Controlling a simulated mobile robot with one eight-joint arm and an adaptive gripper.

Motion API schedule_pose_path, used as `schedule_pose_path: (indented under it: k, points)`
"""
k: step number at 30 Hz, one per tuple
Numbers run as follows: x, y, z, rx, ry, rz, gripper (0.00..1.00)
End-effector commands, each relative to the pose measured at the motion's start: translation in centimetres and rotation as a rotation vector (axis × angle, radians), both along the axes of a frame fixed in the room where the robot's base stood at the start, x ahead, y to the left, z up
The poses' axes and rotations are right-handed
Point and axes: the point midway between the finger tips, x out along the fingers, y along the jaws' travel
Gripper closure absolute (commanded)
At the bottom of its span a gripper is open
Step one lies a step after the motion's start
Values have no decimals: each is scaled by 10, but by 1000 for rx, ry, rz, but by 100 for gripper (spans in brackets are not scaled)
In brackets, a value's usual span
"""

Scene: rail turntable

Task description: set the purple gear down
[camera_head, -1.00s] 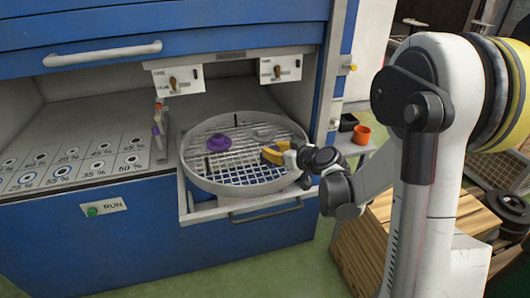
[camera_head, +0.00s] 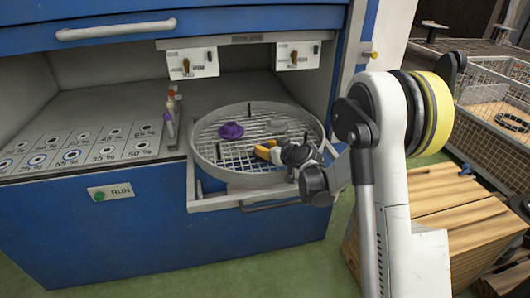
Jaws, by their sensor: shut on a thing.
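The purple gear (camera_head: 231,131) lies on the wire mesh inside the round grey basket (camera_head: 206,171), left of the basket's middle. My gripper (camera_head: 264,151) is over the front right part of the basket, its yellow-orange end pointing left. A visible gap separates it from the purple gear, which is further left and back. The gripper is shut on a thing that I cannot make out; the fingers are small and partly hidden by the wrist. A flat grey piece (camera_head: 277,126) lies on the mesh behind the gripper.
Dark posts (camera_head: 218,152) stand up inside the basket. The basket sits in the opening of a blue cabinet (camera_head: 130,235). Small coloured items (camera_head: 170,112) stand on a rack to its left, beside a panel of percent-marked holes (camera_head: 82,148). A wooden crate (camera_head: 450,205) stands at the right.

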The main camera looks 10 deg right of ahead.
Motion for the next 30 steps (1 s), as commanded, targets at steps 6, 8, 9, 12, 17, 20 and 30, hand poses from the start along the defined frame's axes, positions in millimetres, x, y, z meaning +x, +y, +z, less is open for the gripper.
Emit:
schedule_pose_path:
  k: [6,8,9,12,17,20,30]
  points:
    - [0,0,-2,1,-1,-1,100]
    - [0,0,-2,1,-1,-1,100]
    - [0,0,-3,0,-1,-1,100]
    - [-1,0,-5,0,0,0,61]
    - [0,0,-5,0,0,0,51]
    - [0,0,-5,0,0,0,51]
    - [-31,-10,14,1,0,-1,51]
